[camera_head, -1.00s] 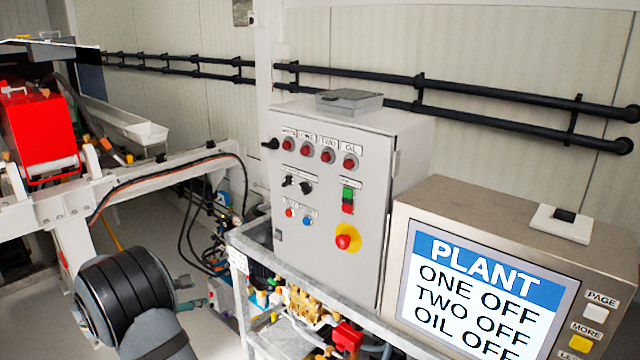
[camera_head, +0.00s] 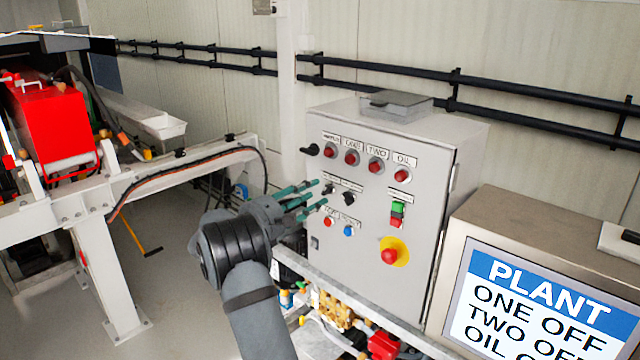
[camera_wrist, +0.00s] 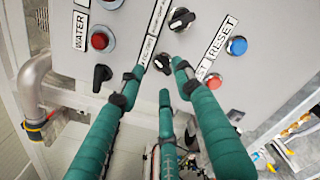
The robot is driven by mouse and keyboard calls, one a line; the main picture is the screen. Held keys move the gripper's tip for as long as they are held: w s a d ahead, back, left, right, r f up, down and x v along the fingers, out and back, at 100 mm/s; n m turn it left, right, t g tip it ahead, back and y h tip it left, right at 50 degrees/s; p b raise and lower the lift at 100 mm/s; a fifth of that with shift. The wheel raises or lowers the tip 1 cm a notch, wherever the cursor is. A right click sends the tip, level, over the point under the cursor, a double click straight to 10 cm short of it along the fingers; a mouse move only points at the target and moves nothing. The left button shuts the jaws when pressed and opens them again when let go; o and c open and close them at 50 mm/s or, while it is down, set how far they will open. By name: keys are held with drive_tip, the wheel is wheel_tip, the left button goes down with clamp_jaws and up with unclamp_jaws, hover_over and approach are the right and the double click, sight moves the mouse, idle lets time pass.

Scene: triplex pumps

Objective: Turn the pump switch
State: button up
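The grey control panel (camera_head: 365,265) carries two black rotary switches. In the head view they are the left switch (camera_head: 328,190) and the right switch (camera_head: 349,198), below the red lamps. My gripper (camera_head: 317,194) has three teal fingers, spread apart and pointing at the left switch. In the wrist view, the fingertips of my gripper (camera_wrist: 159,84) are spread around the near side of the left switch (camera_wrist: 162,63). I cannot tell whether they touch it. The right switch (camera_wrist: 180,18) lies just beyond. The small labels by the switches are too blurred to read surely.
A red button (camera_wrist: 214,82) and a blue button (camera_wrist: 236,45) sit close to the right finger. A black handle (camera_head: 310,150) juts from the panel's left edge. A red emergency stop (camera_head: 390,256) is lower right. A PLANT screen (camera_head: 525,310) stands at right.

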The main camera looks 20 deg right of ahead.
sight(326, 190)
drive_tip(key=p+x, duration=0.1)
drive_tip(key=x, duration=0.2)
drive_tip(key=shift+w+d, duration=0.15)
drive_tip(key=shift+d, duration=0.1)
drive_tip(key=shift+s+r, duration=0.1)
drive_tip(key=shift+s, duration=0.1)
drive_tip(key=shift+c, duration=0.6)
drive_tip(key=shift+w, duration=0.1)
drive_tip(key=c, duration=0.7)
clamp_jaws()
